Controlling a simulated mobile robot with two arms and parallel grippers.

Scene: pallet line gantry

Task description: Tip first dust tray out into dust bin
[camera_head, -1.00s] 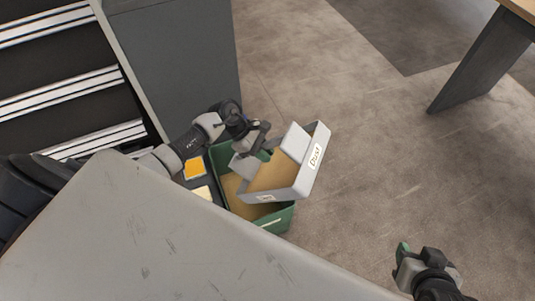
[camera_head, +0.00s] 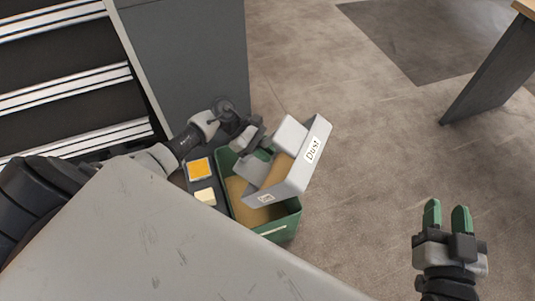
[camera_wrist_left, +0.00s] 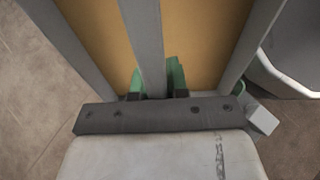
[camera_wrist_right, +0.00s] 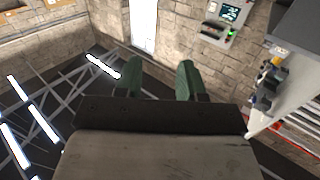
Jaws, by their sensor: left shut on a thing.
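The dust tray (camera_head: 296,186) is a grey tray with a "Dust" label and brown dust inside. My left gripper (camera_head: 262,146) is shut on the tray and holds it tilted over the green dust bin (camera_head: 281,228). In the left wrist view the green fingertips (camera_wrist_left: 160,78) close on a grey bar of the tray (camera_wrist_left: 143,30), with brown dust on both sides. Brown material also shows inside the bin, partly hidden by the tray. My right gripper (camera_head: 447,217) is empty and open at the lower right; its fingers stand apart in the right wrist view (camera_wrist_right: 160,80).
A grey worktop (camera_head: 150,225) fills the lower left, close to the bin. An orange-topped item (camera_head: 200,168) and a cream block (camera_head: 205,196) sit left of the bin. A grey cabinet (camera_head: 185,55) stands behind. The floor right of the bin is clear.

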